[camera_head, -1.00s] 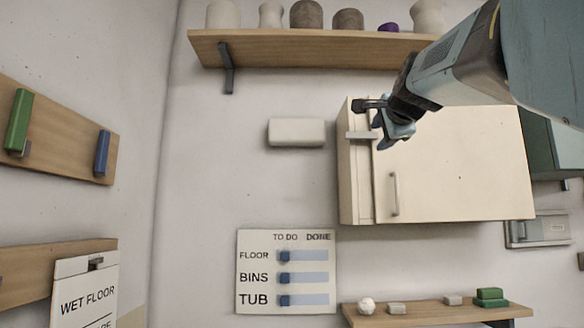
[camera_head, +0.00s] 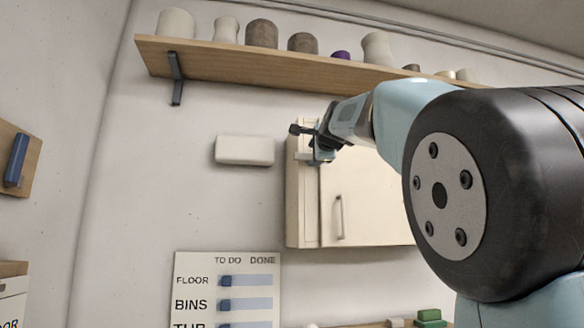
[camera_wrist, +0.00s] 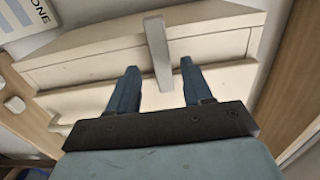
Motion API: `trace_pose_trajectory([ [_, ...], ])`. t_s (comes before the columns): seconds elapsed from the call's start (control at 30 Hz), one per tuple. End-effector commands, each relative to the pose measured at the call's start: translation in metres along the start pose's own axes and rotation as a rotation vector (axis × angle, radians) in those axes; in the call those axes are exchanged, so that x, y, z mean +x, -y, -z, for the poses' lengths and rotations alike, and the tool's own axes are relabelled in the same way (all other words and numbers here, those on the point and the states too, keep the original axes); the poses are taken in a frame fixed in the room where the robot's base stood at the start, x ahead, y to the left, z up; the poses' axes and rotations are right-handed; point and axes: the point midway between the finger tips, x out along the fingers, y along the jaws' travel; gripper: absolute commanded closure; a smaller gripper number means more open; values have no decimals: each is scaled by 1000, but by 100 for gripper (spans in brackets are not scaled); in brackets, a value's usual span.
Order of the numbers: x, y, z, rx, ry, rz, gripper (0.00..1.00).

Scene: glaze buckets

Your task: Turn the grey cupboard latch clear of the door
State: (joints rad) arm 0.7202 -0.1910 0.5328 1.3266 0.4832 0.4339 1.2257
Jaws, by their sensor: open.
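The cream cupboard (camera_head: 296,205) hangs on the wall, its door (camera_head: 366,205) shut, with a vertical handle (camera_head: 339,217). The light grey latch (camera_wrist: 157,52) is a straight bar lying across the seam between the cupboard's side strip and the door. In the head view the latch (camera_head: 302,156) lies about level and is partly hidden by my gripper (camera_head: 312,144). In the wrist view my gripper (camera_wrist: 160,66) is open, with one finger on each side of the latch. A gap shows on both sides; I cannot tell how deep the fingers reach.
A shelf (camera_head: 250,64) with several pots runs above the cupboard. A pale block (camera_head: 244,150) is on the wall to the left. A TO DO/DONE board (camera_head: 228,290) hangs below. My arm hides the cupboard's right part.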

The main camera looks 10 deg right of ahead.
Motion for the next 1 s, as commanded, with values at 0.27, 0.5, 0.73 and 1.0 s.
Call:
trace_pose_trajectory([
  [0.27,25,0,0,0,0,-1,50],
  [0.5,29,0,0,-1,0,-1,50],
  [0.73,28,0,0,-1,0,-1,59],
  [1.0,28,0,0,-1,0,-1,84],
])
